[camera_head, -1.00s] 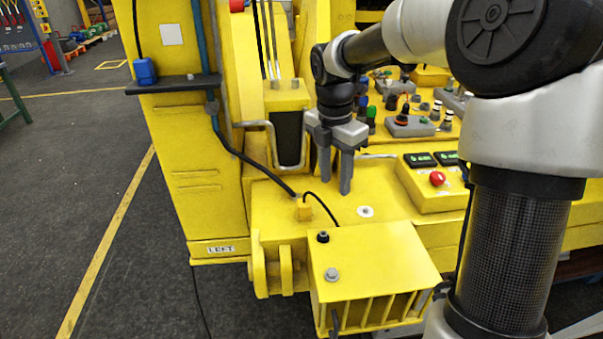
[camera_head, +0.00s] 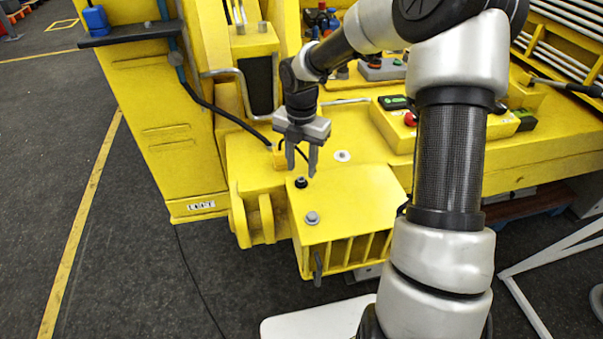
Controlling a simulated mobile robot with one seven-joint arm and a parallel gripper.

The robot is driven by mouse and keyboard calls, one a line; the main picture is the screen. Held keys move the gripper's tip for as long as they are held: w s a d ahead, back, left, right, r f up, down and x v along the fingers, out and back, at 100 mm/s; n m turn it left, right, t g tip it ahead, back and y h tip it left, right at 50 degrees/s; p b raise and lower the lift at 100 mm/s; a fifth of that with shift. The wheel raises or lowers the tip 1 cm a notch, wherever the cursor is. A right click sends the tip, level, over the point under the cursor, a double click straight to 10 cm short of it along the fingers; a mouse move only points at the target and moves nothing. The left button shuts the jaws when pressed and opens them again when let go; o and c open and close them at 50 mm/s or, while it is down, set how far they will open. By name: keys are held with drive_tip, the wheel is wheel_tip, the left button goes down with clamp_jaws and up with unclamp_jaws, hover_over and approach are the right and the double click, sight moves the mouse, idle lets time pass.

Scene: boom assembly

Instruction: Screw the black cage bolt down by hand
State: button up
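The yellow cage (camera_head: 345,208) with a slatted front stands at the front of the yellow machine. A black bolt (camera_head: 301,182) sits upright near the back left corner of its top plate. A grey bolt head (camera_head: 312,218) sits nearer the front left corner. My gripper (camera_head: 302,170) points down, just above and behind the black bolt in the picture. Its two fingers are apart with nothing seen between them. I cannot tell the exact height of the fingertips over the bolt.
A yellow control box (camera_head: 395,130) with a red button stands behind the cage to the right. A black cable (camera_head: 225,118) runs down to a small yellow block (camera_head: 279,157) close to my gripper's left. A dark shelf (camera_head: 130,34) juts out at upper left. The cage top's right side is clear.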

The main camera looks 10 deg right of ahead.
sight(302, 179)
drive_tip(key=shift+f, duration=1.7)
clamp_jaws()
